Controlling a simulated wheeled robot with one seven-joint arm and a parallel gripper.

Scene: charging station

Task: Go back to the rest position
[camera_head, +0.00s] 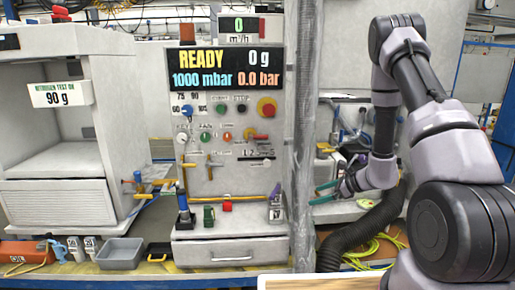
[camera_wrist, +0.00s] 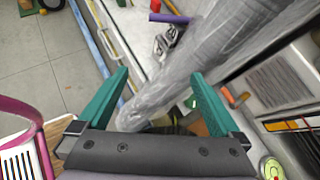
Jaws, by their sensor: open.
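My gripper (camera_head: 314,194) is at the right of the middle in the head view, beside the wrapped vertical post (camera_head: 303,110). Its two teal fingers point left toward the post. In the wrist view my gripper (camera_wrist: 160,73) has its fingers spread wide apart, with nothing held between them. The grey wrapped post (camera_wrist: 200,60) passes behind the gap between the fingers. I cannot tell whether the fingers touch the post. My arm reaches in from the right side of the head view, bent at the elbow.
The control panel (camera_head: 225,160) with a lit display (camera_head: 224,69) reading READY stands left of the post. A white cabinet (camera_head: 55,205) is at the left. A grey tray (camera_head: 120,253) sits on the front ledge. A black corrugated hose (camera_head: 360,236) and yellow-green cables (camera_head: 375,247) lie below my gripper.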

